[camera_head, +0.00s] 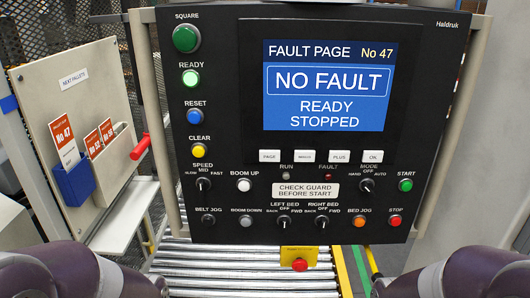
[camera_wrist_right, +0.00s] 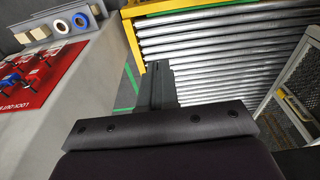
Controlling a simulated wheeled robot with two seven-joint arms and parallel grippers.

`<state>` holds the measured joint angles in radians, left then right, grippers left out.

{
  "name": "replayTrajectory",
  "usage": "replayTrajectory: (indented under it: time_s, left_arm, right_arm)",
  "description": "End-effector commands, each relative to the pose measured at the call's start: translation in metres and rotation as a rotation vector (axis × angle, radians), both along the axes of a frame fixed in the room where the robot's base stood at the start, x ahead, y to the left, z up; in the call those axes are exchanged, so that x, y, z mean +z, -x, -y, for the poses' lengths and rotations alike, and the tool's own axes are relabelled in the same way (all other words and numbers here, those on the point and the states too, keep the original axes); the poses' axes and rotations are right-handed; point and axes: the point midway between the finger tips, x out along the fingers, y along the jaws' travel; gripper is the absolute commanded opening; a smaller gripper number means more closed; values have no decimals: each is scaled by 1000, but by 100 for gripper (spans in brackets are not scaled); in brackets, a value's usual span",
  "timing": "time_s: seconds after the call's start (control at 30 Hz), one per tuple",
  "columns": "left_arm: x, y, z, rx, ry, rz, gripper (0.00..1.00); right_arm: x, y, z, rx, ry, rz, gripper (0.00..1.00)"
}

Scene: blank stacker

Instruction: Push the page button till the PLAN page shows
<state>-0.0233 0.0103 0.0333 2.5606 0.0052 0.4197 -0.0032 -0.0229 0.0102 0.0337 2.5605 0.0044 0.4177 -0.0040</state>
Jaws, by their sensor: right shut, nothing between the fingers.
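The black control panel (camera_head: 225,100) faces me in the head view. Its screen (camera_head: 326,85) reads FAULT PAGE No 47, NO FAULT, READY STOPPED. The white PAGE button (camera_head: 270,156) is leftmost in the row of white buttons under the screen. No gripper is at it or touching it. My right gripper (camera_wrist_right: 158,72) shows only in the right wrist view, shut and empty, over the floor near a roller bed. The panel is not in that view. My left gripper is in neither view; only parts of my arms show at the bottom of the head view.
Other white buttons (camera_head: 339,156) sit close right of PAGE. A red button on a yellow box (camera_head: 300,264) is below the panel, over the rollers (camera_head: 245,278). A card board (camera_head: 75,130) stands left. In the wrist view, a grey bench (camera_wrist_right: 40,100) is left and a mesh guard (camera_wrist_right: 300,80) right.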

Motion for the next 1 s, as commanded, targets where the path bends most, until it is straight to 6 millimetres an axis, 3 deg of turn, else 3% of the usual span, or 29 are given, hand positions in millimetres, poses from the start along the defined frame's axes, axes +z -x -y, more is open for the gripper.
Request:
replayTrajectory:
  time_s: [0.13, 0.23, 0.33, 0.43, 0.6, 0.7, 0.83, 1.0]
  left_arm:
    - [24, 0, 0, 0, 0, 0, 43]
    - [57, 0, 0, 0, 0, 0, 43]
    - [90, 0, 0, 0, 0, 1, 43]
    - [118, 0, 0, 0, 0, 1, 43]
    - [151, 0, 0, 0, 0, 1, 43]
    - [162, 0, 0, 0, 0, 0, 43]
    - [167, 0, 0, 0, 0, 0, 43]
    - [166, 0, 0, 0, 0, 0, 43]
  right_arm:
    - [23, -24, -1, 111, 30, 117, 0]
    - [62, -63, -10, 326, 80, 330, 0]
    - [112, -103, -38, 595, 126, 600, 0]
    - [164, -125, -77, 838, 148, 867, 0]
    - [241, -124, -136, 1117, 141, 1255, 0]
    - [270, -115, -157, 1201, 127, 1412, 0]
    - [288, -105, -171, 1248, 111, 1524, 0]
    - [291, -103, -173, 1257, 110, 1554, 0]
